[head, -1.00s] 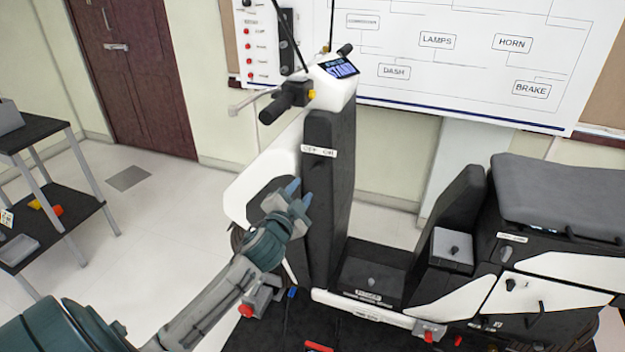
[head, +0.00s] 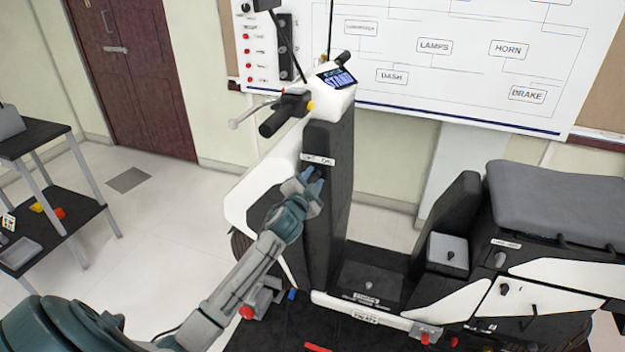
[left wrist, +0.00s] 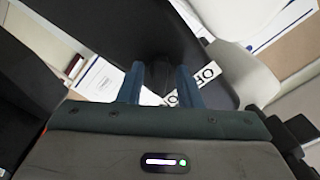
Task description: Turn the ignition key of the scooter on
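The scooter (head: 328,230) stands ahead with its black front column upright. A white OFF/ON label (head: 318,159) sits near the top of that column; part of it also shows in the left wrist view (left wrist: 207,80). My left gripper (head: 312,175) is just below the label, close to the column. In the left wrist view its two blue fingers (left wrist: 161,80) are apart, pointing at the column. A dark shape lies between them in front of the label; I cannot tell whether it is the ignition key. The key is not clearly seen in the head view. My right gripper is out of view.
The handlebar grip (head: 285,115) and lit dash screen (head: 337,79) are above my left gripper. The seat (head: 555,200) is at the right. A shelf cart (head: 45,225) stands at the left. A wiring board (head: 460,60) hangs behind. Floor at left is clear.

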